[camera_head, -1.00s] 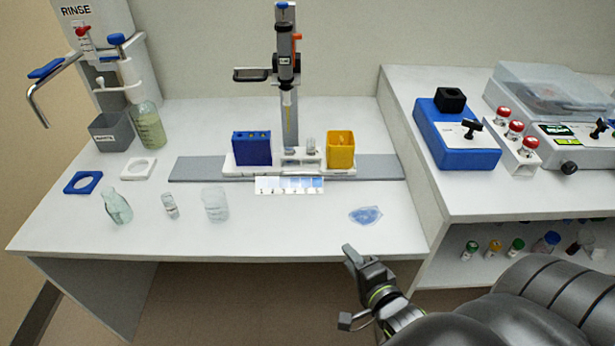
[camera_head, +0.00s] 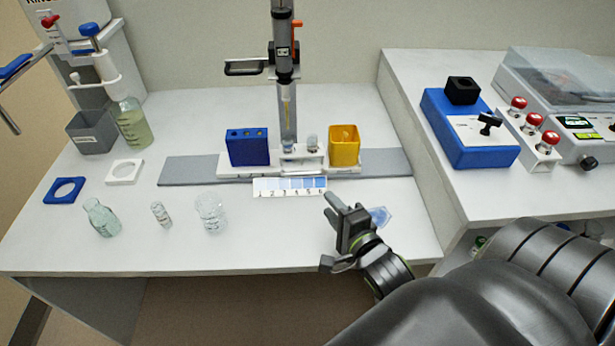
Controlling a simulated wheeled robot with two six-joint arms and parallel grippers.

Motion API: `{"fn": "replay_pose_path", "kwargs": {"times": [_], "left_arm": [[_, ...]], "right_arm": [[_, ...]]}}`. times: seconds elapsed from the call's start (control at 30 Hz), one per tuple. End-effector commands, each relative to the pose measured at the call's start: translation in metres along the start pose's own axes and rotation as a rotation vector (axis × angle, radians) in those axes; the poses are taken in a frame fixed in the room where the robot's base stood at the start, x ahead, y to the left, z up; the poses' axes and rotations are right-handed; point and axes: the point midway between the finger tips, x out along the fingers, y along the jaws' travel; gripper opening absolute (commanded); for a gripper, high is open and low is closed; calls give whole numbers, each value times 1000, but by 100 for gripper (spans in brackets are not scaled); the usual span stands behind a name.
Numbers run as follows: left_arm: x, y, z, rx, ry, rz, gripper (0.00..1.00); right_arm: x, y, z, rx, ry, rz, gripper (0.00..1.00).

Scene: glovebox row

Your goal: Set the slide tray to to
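The slide tray (camera_head: 228,172) is a white carriage on a grey rail (camera_head: 190,170). It carries a blue block (camera_head: 248,147), a few small vials in the middle and a yellow holder (camera_head: 344,145). A white strip numbered 1 to 6 with blue shades (camera_head: 290,187) lies in front of it. My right gripper (camera_head: 330,205) is in front of and to the right of the strip, apart from the tray. Its two fingertips look slightly apart with nothing between them. My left gripper is out of view.
An upright instrument (camera_head: 284,60) stands behind the tray. A bluish patch (camera_head: 380,216) lies just beyond my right gripper. A green-tinted flask (camera_head: 101,218), a vial (camera_head: 161,214) and a beaker (camera_head: 211,212) stand at the front left. A blue device (camera_head: 470,135) sits on the right bench.

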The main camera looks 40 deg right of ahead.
Motion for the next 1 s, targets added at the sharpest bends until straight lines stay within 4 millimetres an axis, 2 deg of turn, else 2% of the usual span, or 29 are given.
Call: {"fn": "replay_pose_path", "kwargs": {"times": [0.4, 0.6, 0.8, 1.0], "left_arm": [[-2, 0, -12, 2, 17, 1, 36], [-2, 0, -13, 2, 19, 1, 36], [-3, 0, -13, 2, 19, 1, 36], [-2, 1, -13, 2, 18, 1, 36]], "right_arm": [[80, -1, 0, -2, -1, -1, 33], [110, 0, 0, -1, 0, 0, 33], [122, 0, 0, -1, 0, 1, 33], [123, 0, 0, -1, 0, 1, 33]]}}
